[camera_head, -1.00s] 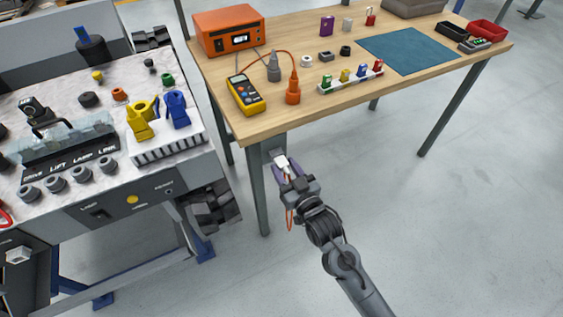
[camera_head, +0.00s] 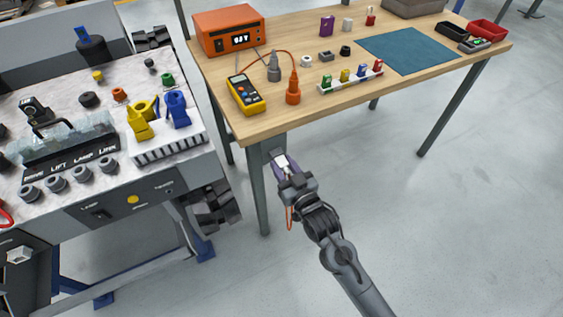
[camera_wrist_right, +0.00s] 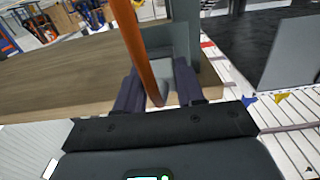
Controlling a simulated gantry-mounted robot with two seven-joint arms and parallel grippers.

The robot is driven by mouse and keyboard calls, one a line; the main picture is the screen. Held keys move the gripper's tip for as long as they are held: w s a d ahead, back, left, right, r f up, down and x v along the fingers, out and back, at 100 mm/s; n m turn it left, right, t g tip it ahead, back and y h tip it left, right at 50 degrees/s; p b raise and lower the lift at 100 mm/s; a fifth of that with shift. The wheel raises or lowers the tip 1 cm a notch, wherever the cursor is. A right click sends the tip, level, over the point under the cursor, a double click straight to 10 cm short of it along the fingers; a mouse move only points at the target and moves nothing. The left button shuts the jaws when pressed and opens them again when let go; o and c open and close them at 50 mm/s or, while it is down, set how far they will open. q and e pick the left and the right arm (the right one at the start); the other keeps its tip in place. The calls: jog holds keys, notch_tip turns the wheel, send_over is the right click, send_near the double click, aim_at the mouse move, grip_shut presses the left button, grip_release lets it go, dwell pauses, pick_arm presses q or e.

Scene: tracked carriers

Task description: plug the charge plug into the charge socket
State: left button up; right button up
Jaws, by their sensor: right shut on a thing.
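My right gripper (camera_head: 283,165) is shut on the charge plug, beside the near leg of the wooden table. The plug shows as a small pale piece (camera_head: 282,160) between the purple-grey fingers. In the right wrist view the fingers (camera_wrist_right: 160,88) stand either side of the plug's grey end (camera_wrist_right: 158,96), and an orange cord (camera_wrist_right: 136,45) passes in front. A grey box (camera_head: 270,154) on the table leg, apparently the charge socket's housing, is right by the plug; it also shows in the wrist view (camera_wrist_right: 180,42). The socket opening is hidden, so I cannot tell whether the plug is inside. My left gripper is out of view.
The wooden table (camera_head: 310,105) carries an orange instrument (camera_head: 222,47), a yellow meter (camera_head: 245,95) and small parts. The tracked carrier with a control panel (camera_head: 125,207) stands at the left. The floor right of my right arm is clear.

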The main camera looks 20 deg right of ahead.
jog(key=shift+r, duration=0.1)
jog(key=shift+s, duration=0.25)
jog(key=shift+s+d+p, duration=0.1)
jog(key=shift+s+p, duration=0.75)
jog(key=shift+s, duration=0.05)
jog(key=shift+s+d, duration=0.1)
jog(key=shift+s, duration=0.2)
